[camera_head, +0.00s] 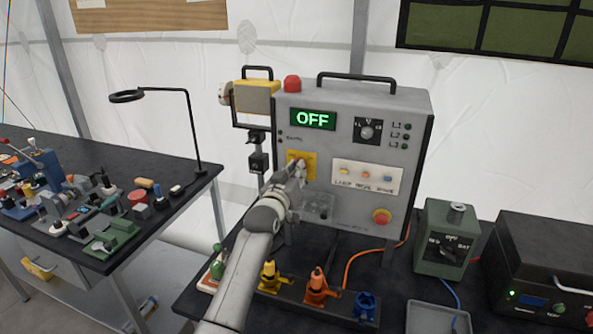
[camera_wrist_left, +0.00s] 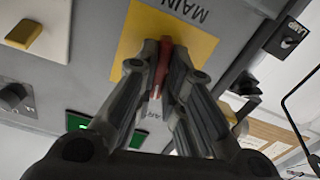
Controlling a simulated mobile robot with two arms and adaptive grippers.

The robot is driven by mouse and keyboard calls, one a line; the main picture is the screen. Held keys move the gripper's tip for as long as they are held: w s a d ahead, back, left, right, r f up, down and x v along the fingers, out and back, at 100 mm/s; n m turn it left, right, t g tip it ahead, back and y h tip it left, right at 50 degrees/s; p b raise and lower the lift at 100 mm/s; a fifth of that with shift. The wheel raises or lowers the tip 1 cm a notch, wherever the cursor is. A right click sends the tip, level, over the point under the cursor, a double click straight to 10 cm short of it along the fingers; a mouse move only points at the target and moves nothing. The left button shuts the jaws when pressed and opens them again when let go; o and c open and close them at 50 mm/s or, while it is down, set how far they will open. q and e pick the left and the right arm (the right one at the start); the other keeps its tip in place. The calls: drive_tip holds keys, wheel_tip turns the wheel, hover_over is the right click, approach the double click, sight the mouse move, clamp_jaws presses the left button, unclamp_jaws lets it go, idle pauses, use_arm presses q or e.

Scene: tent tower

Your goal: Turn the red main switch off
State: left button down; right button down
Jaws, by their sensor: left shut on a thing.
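The red main switch (camera_wrist_left: 161,68) sits on a yellow plate (camera_wrist_left: 133,42) marked MAIN in the left wrist view. My left gripper (camera_wrist_left: 166,50) is shut on the switch's red handle, with a finger on each side. In the head view the gripper (camera_head: 298,170) is at the yellow plate (camera_head: 311,162) on the grey control box (camera_head: 345,211) and hides most of the switch. The box's display (camera_head: 313,120) reads OFF in green letters. My right gripper is not in view.
A green box (camera_head: 446,240) and a black unit (camera_head: 540,262) stand at the right.

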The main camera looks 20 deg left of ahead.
use_arm(q)
drive_tip(key=n+p, duration=0.1)
drive_tip(key=n, duration=0.5)
drive_tip(key=shift+f+n+p, duration=0.1)
drive_tip(key=shift+n+p, duration=0.2)
idle(0.5)
drive_tip(key=c, duration=1.5)
unclamp_jaws()
drive_tip(key=s, duration=1.2)
drive_tip(key=shift+a, duration=0.2)
